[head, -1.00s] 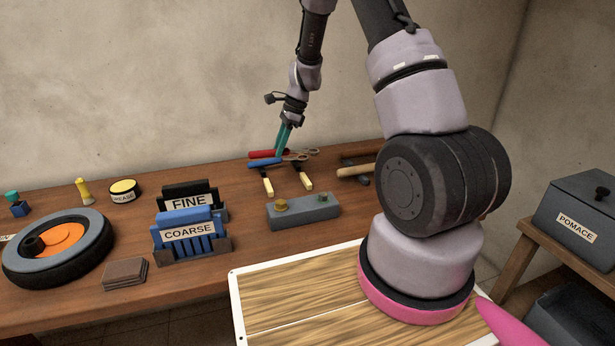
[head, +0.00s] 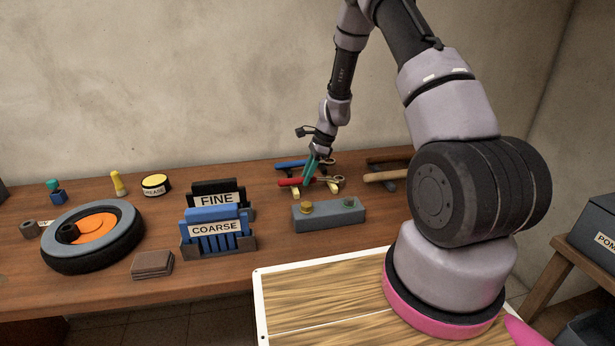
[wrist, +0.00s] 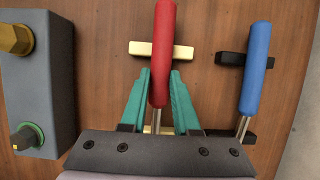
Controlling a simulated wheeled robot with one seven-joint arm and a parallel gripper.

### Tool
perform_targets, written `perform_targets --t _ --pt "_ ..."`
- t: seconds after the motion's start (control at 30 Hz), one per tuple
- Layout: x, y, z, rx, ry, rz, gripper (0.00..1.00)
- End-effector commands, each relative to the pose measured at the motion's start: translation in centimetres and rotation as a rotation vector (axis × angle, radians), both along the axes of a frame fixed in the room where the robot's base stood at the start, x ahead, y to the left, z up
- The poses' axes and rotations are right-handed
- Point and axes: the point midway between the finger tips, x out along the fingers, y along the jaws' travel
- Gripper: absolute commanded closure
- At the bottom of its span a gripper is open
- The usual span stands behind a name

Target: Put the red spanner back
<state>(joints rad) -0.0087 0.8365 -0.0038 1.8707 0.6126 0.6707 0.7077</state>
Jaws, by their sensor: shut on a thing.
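The red spanner (head: 289,182) has a red handle and a metal head to the right. It lies across a pair of cream rests (head: 333,187), in front of the blue-handled spanner (head: 291,164). My gripper (head: 307,181) has teal fingers, shut on the red spanner from above. In the wrist view the red handle (wrist: 165,50) runs between the fingers (wrist: 159,75) and crosses the far cream rest (wrist: 161,50). I cannot tell whether it touches the rests. The blue handle (wrist: 257,70) lies over dark rests to the right.
A grey block (head: 328,214) with a brass and a green-ringed knob stands just in front of the rests. A wooden-handled tool (head: 388,176) lies to the right. The COARSE (head: 216,229) and FINE (head: 215,187) holders and a wheel (head: 80,236) stand left.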

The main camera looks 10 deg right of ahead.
Motion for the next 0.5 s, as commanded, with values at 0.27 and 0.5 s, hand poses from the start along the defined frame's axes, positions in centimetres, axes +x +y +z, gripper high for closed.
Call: perform_targets --t 0.27,0.5 --pt "-0.03 -0.07 -0.23 -0.001 0.000 -0.001 0.43" --pt "0.00 -0.06 -0.19 -0.001 0.000 0.000 0.40"
